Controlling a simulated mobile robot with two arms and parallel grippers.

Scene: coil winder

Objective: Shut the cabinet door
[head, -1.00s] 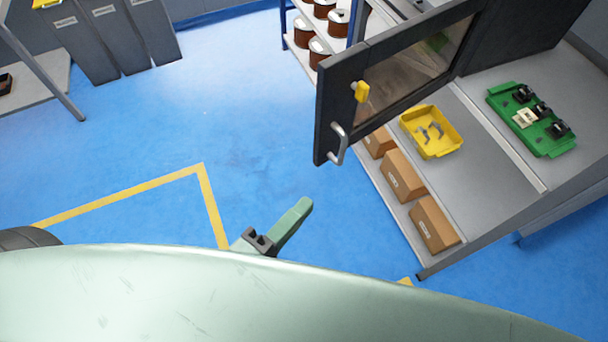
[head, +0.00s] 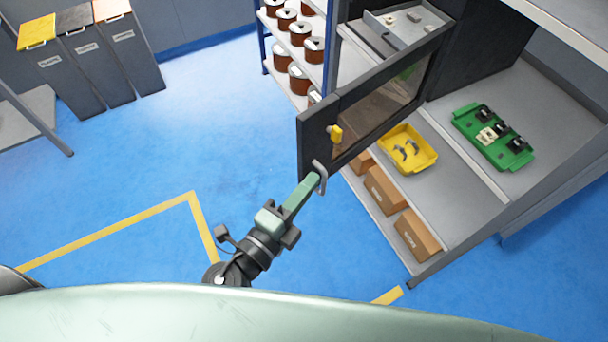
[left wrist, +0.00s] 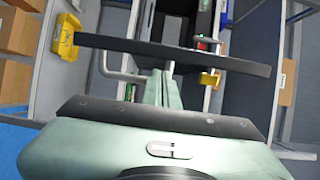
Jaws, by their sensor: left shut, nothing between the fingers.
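The cabinet door (head: 345,122) has a dark frame and a clear pane, and stands swung open from the dark cabinet (head: 480,50). A silver bar handle (head: 320,178) and a yellow latch (head: 335,134) are on its outer face. In the left wrist view the door (left wrist: 190,57) shows nearly edge-on, with the handle (left wrist: 118,74) to the left of the fingers. My left gripper (head: 312,181) is shut and empty, its tips at the handle in the head view; I cannot tell whether they touch. It also shows in the left wrist view (left wrist: 162,75). My right gripper is not seen.
A yellow tray (head: 408,168) and a green tray with parts (head: 525,160) lie on the grey bench (head: 445,185). Cardboard boxes (head: 418,235) stand on the shelf below. A rack of copper spools (head: 294,75) is behind the door.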

